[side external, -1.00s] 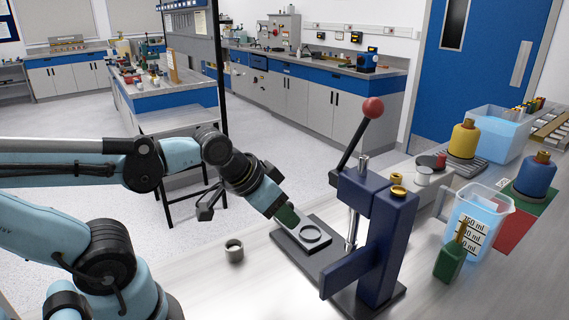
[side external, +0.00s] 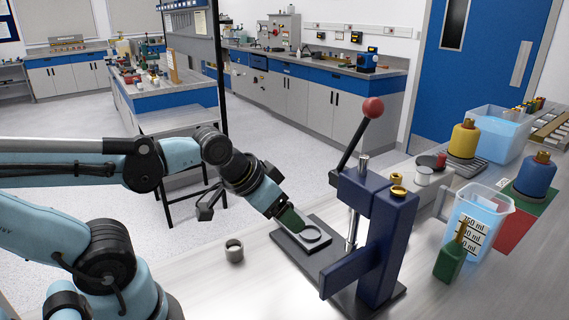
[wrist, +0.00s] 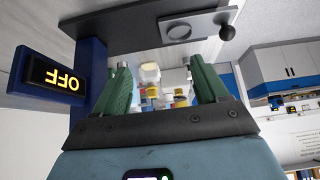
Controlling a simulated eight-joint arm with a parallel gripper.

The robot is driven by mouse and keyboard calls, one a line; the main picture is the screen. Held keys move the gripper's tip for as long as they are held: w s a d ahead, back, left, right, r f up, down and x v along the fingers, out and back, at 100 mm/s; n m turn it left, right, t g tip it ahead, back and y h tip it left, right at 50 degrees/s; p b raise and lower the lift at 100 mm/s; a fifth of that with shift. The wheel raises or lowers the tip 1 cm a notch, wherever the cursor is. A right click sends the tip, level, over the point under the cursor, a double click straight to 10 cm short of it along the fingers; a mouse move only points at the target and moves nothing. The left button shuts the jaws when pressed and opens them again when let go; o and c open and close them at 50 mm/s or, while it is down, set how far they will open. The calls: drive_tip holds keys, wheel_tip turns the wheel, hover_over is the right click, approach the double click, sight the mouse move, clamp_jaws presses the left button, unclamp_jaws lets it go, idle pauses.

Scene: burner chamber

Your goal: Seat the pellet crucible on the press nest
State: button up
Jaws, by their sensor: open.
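The pellet crucible, a small grey metal cup (side external: 234,251), stands upright on the bench, left of the press. The press nest appears as a pale ring (side external: 326,239) on the black press base (side external: 293,251). My gripper (side external: 296,224) has green fingers, which reach down over the left edge of the ring; whether they touch it I cannot tell. In the wrist view my gripper (wrist: 162,72) is open, with nothing held between its fingers. I cannot make out the crucible in the wrist view.
The navy press column (side external: 387,245) and its red-knobbed lever (side external: 372,108) rise right of the nest. Bench around the crucible is clear.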

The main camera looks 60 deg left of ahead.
drive_tip(key=m+g, duration=0.5)
drive_tip(key=g, duration=0.2)
hover_over(237, 245)
wheel_tip(237, 245, down, 2)
drive_tip(key=f, duration=0.4)
drive_tip(key=d+f, duration=0.1)
drive_tip(key=f, duration=0.1)
drive_tip(key=shift+s, duration=0.1)
drive_tip(key=shift+s+d+f, duration=0.1)
drive_tip(key=shift+d+f, duration=0.05)
drive_tip(key=shift+f, duration=1.3)
drive_tip(key=shift+s+d+f, duration=0.1)
drive_tip(key=shift+f, duration=1.3)
drive_tip(key=shift+c, duration=0.4)
drive_tip(key=c, duration=1)
